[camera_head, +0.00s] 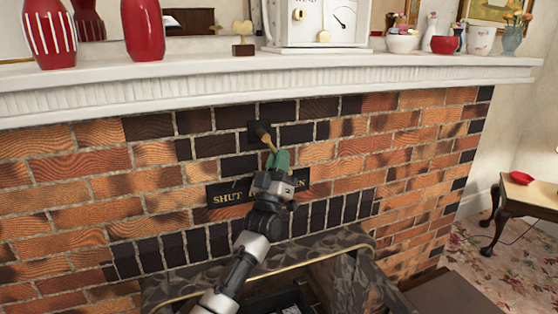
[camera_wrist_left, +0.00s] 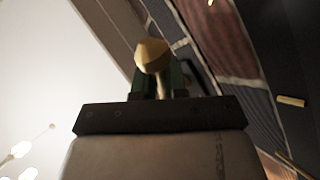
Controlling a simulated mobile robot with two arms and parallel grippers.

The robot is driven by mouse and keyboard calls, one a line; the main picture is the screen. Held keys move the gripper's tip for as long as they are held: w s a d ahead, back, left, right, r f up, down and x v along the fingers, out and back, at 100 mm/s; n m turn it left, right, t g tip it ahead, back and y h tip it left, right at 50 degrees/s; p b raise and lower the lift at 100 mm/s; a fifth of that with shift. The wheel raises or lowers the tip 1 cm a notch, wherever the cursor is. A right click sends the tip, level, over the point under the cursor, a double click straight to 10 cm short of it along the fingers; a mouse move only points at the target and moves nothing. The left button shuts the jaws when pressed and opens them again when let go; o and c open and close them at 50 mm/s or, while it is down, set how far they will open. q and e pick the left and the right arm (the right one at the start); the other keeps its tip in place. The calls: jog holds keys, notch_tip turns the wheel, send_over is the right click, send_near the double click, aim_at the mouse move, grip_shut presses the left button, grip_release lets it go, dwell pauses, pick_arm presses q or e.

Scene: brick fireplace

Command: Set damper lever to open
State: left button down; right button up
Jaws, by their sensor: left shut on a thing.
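The damper lever (camera_head: 267,139) is a brass handle on a dark square mount (camera_head: 256,128) in the brick wall. It points down and slightly to the right. My left gripper (camera_head: 277,160) reaches up from below, with its green fingers shut on the lever's lower end. In the left wrist view the lever's brass knob (camera_wrist_left: 152,54) shows between the fingers. A dark plate (camera_head: 229,194) below reads "SHUT" at its left; my gripper hides its middle, and only a final "N" shows at its right. My right gripper is in neither view.
A white mantel shelf (camera_head: 180,80) juts out above the lever, with red vases (camera_head: 143,28), a white clock-like box (camera_head: 318,22) and several small pots on it. The dark firebox opening lies below. A small wooden table (camera_head: 525,192) stands at the right.

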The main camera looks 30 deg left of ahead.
pick_arm(q)
jog(key=c, duration=1.2)
grip_release()
jog(key=shift+o, duration=0.2)
jog(key=v, duration=1.1)
jog(key=shift+b, duration=0.45)
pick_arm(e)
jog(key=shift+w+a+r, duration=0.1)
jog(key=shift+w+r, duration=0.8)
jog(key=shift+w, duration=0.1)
pick_arm(q)
jog(key=shift+w+h, duration=0.1)
jog(key=shift+h, duration=0.2)
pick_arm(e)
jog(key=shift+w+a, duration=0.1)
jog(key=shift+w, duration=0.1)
